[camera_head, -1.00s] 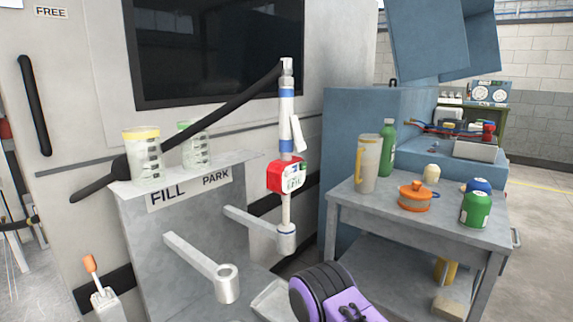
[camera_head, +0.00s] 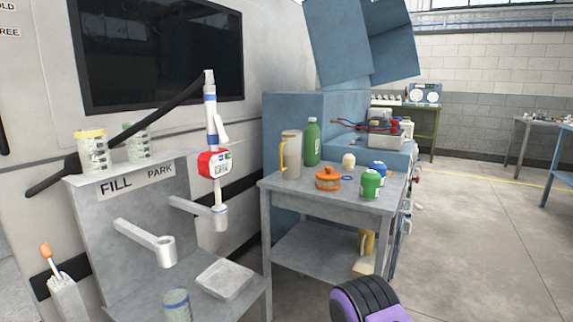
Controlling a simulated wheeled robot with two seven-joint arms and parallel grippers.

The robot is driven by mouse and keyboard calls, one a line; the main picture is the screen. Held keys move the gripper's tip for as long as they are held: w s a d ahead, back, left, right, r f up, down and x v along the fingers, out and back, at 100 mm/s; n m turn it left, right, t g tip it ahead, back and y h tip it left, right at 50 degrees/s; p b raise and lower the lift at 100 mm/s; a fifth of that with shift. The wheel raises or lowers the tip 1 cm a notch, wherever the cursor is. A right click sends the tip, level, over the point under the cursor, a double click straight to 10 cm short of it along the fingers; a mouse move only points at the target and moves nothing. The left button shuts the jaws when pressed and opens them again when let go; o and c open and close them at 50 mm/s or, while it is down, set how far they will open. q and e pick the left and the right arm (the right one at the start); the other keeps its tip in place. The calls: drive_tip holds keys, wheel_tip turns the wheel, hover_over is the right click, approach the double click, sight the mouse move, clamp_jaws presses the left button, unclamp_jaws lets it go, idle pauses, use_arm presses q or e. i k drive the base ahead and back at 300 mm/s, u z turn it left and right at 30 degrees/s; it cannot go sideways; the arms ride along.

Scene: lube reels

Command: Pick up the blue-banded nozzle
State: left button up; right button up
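The blue-banded nozzle (camera_head: 212,120) stands upright in a holder cup at the end of the bracket arm under the PARK label. It is white and grey with blue bands, and a red meter (camera_head: 214,164) sits on its lower part. A black hose (camera_head: 150,110) runs from its upper part down to the left. A purple and black part of my own arm shows at the bottom edge, apart from the nozzle. Neither gripper's fingers are in view.
An empty bracket ring (camera_head: 166,251) sticks out under the FILL label. Two clear jugs stand on the ledge. A metal tray (camera_head: 224,280) and a container (camera_head: 177,305) are on the lower shelf. A grey cart (camera_head: 330,196) with bottles stands right; open floor lies beyond it.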

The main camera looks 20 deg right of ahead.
sight(207, 170)
drive_tip(key=u, duration=0.15)
drive_tip(key=k, duration=0.35)
drive_tip(key=z, duration=1.25)
drive_tip(key=i, duration=1.65)
drive_tip(key=u, duration=0.9)
